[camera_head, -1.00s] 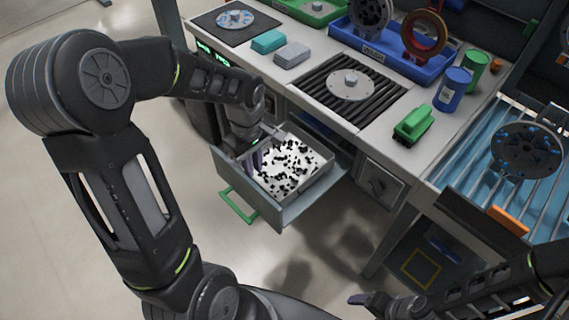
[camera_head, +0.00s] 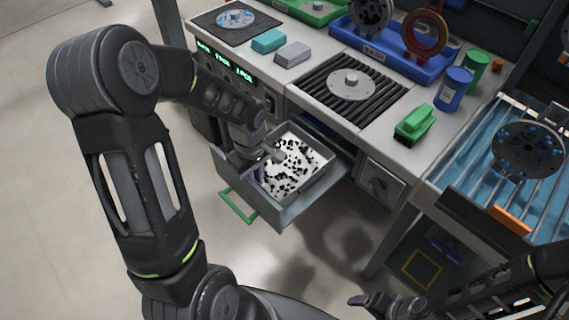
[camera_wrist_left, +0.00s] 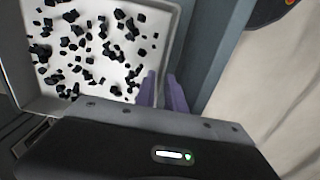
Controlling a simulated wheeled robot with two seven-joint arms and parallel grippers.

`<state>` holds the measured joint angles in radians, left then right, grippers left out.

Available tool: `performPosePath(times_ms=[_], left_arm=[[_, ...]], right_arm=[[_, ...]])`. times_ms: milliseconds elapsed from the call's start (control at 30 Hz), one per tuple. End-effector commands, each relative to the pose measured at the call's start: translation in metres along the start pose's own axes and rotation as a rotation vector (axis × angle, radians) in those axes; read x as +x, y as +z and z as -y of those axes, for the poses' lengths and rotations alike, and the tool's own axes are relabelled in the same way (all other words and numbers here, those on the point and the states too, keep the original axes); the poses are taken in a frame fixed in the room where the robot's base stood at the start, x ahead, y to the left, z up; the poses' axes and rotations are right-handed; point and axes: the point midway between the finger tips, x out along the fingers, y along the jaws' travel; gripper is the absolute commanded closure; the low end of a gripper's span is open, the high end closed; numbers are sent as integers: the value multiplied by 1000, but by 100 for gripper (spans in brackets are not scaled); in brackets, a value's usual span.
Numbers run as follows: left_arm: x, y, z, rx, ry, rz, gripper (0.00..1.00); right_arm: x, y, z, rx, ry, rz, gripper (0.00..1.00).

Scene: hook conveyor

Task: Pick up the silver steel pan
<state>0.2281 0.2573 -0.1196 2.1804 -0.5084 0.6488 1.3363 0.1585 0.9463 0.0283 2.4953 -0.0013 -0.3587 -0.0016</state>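The silver steel pan (camera_head: 318,172) is a square tray holding many black chunks, inside the pulled-out grey drawer (camera_head: 290,214). It also shows in the left wrist view (camera_wrist_left: 40,103), filling the upper left. My left gripper (camera_head: 260,172) reaches down into the drawer at the pan's near-left wall. In the wrist view its two purple fingers (camera_wrist_left: 162,92) are close together, one on each side of the pan's wall, and appear shut on it. My right gripper (camera_head: 358,300) is at the bottom of the head view, away from the pan; its opening is unclear.
The drawer has a green handle (camera_head: 238,207) and sits under a worktop with a black grate (camera_head: 318,88), a green block (camera_head: 414,122) and a blue can (camera_head: 452,90). A blue conveyor (camera_head: 470,160) stands at right. Floor left of the drawer is clear.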

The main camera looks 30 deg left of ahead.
Motion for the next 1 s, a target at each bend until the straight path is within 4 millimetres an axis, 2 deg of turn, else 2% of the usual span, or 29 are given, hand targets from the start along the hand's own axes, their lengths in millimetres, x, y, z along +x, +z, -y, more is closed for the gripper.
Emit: performPosePath(times_ms=[467,667,1000], left_arm=[[-1,0,0,0,0,0,85],[-1,0,0,0,0,0,100],[-1,0,0,0,0,0,100]], right_arm=[[0,0,0,0,0,0,24],[0,0,0,0,0,0,24],[0,0,0,0,0,0,24]])
